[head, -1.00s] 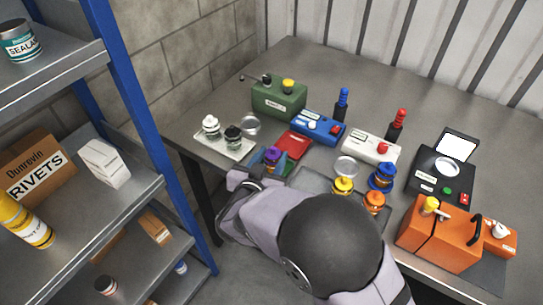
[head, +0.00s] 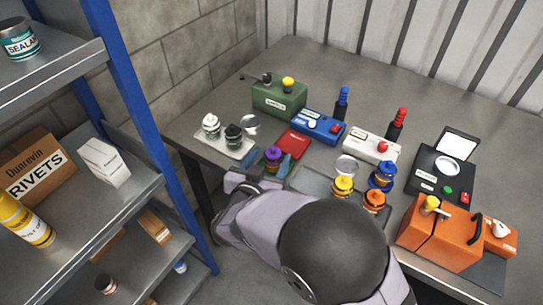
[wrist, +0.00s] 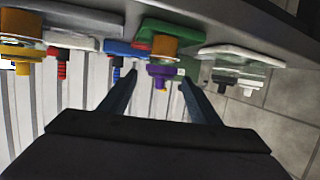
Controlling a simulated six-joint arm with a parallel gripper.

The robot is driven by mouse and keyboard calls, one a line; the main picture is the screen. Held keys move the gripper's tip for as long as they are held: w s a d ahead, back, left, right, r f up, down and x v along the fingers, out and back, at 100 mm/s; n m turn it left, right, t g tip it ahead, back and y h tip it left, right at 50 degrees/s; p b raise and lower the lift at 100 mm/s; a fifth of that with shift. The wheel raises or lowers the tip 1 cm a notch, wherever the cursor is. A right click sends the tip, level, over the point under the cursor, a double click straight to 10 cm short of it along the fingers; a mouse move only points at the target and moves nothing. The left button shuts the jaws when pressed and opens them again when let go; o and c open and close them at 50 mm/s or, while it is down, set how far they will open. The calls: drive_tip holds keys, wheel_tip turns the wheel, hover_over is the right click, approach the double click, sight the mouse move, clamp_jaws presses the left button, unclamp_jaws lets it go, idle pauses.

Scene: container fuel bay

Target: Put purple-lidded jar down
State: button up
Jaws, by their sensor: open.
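The purple-lidded jar (head: 272,155) stands upright near the table's front edge, at the near left corner of a flat red tray (head: 296,143). My gripper (head: 267,163) is open, with one blue finger on each side of the jar. In the wrist view, which is upside down, the jar (wrist: 162,50) shows an amber body and purple lid between the spread fingers of my gripper (wrist: 161,82). The jar's base is partly hidden in the head view, so I cannot tell whether it touches the tray.
A pale tray (head: 241,151) with white- and black-lidded jars lies left. Yellow (head: 342,187), orange (head: 373,202) and blue (head: 381,175) lidded jars stand right. Green (head: 278,98), blue (head: 318,127) and white (head: 370,147) boxes stand behind. A shelf rack (head: 125,80) is at far left.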

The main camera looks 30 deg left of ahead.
drive_tip(key=b+v, duration=0.1)
drive_tip(key=v, duration=0.9)
drive_tip(key=shift+s, duration=0.2)
drive_tip(key=shift+d+r, duration=0.1)
drive_tip(key=shift+r, duration=0.05)
